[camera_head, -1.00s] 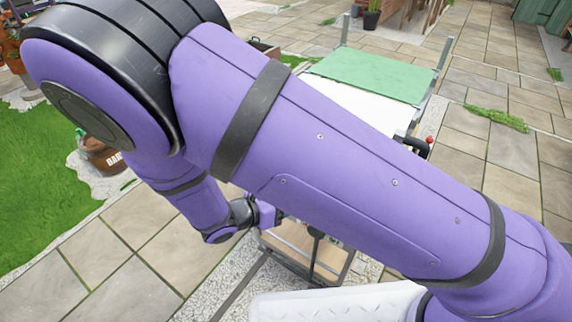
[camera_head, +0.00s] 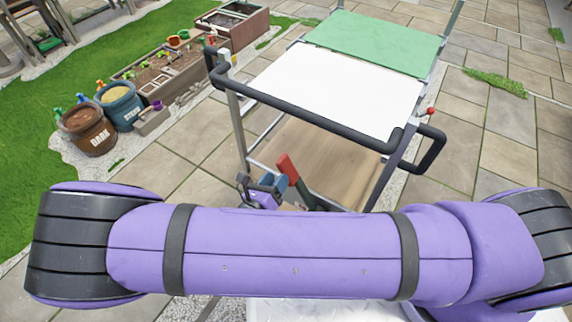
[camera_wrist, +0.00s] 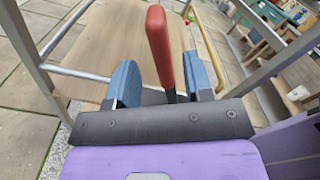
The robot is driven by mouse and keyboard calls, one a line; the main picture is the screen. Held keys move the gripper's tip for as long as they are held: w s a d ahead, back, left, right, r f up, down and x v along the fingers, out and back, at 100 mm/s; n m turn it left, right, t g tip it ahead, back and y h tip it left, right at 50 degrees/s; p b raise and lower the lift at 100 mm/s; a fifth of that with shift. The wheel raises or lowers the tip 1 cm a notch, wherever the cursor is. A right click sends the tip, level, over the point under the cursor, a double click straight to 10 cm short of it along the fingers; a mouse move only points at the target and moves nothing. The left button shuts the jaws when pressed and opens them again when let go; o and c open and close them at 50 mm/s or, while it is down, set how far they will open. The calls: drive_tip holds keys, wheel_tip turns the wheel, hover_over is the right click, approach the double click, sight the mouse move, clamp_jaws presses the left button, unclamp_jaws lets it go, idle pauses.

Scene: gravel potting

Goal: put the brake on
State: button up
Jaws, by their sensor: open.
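The brake lever has a red grip (camera_head: 288,168) on a dark shaft and stands at the near end of the trolley, below its black push handle. My gripper (camera_head: 266,186) is beside the lever, partly hidden behind my arm. In the wrist view, the red grip (camera_wrist: 165,48) rises between the two blue fingers of my gripper (camera_wrist: 160,72). The fingers are open, with a visible gap on each side of the lever. The lever's lower end is hidden.
The trolley has a white top (camera_head: 320,95), a green mat (camera_head: 375,45), a black push handle (camera_head: 300,112) and a wooden lower shelf (camera_head: 320,160). Labelled tubs (camera_head: 88,128) and a planting crate stand at the left. Paving to the right is clear.

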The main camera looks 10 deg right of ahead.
sight(286, 166)
drive_tip(key=shift+x, duration=3)
clamp_jaws()
